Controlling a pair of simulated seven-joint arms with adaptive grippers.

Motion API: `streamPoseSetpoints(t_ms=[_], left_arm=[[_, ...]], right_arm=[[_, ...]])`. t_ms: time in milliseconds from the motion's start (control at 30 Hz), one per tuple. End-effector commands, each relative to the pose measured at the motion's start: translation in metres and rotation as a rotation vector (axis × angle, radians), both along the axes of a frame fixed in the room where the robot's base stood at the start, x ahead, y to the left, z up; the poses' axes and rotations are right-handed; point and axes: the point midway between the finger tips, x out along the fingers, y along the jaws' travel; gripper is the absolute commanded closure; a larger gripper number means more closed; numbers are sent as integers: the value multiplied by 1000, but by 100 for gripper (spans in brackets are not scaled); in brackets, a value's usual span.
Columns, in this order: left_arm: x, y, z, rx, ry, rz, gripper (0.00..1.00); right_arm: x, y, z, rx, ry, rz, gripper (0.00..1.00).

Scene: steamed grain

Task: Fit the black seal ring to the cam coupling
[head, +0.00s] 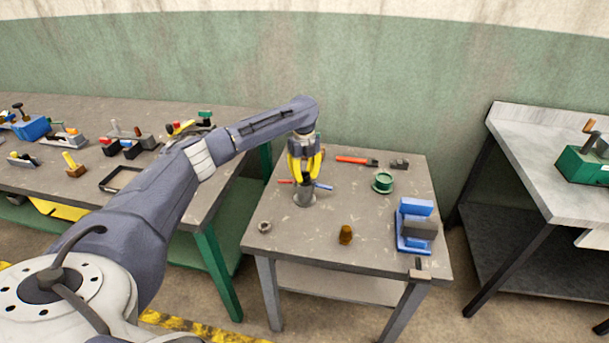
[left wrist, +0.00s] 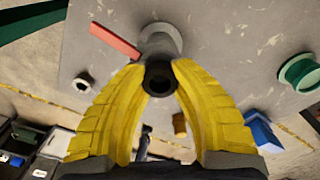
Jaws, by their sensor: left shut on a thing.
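My left gripper (head: 305,176) points down over the small middle table, its yellow fingers shut on the black seal ring (left wrist: 160,79). The ring sits between the fingertips, its round opening showing in the left wrist view. The grey cam coupling (head: 304,198) stands upright on the table directly below, with a red lever to the left and a blue lever to the right. In the left wrist view the coupling (left wrist: 161,42) lies just beyond the ring, with the red lever (left wrist: 114,42) beside it. I cannot tell whether ring and coupling touch. My right gripper is not in view.
On the same table are a grey nut-like ring (head: 264,226), a brown cylinder (head: 345,234), a green spool (head: 382,182), a blue block-like device (head: 415,222) and a red-handled tool (head: 355,160). A cluttered bench is at left; another table stands at right.

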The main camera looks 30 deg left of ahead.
Motion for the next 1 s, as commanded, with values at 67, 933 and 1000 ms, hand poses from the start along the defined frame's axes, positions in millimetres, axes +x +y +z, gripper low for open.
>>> streamPoseSetpoints(t_ms=[67, 933, 1000], left_arm=[[0, 0, 0, 0, 0, 0, 94], [0, 0, -10, 0, 0, 0, 94], [0, 0, -10, 0, 0, 0, 94]], right_arm=[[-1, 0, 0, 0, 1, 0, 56], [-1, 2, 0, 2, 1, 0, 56], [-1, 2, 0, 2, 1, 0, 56]])
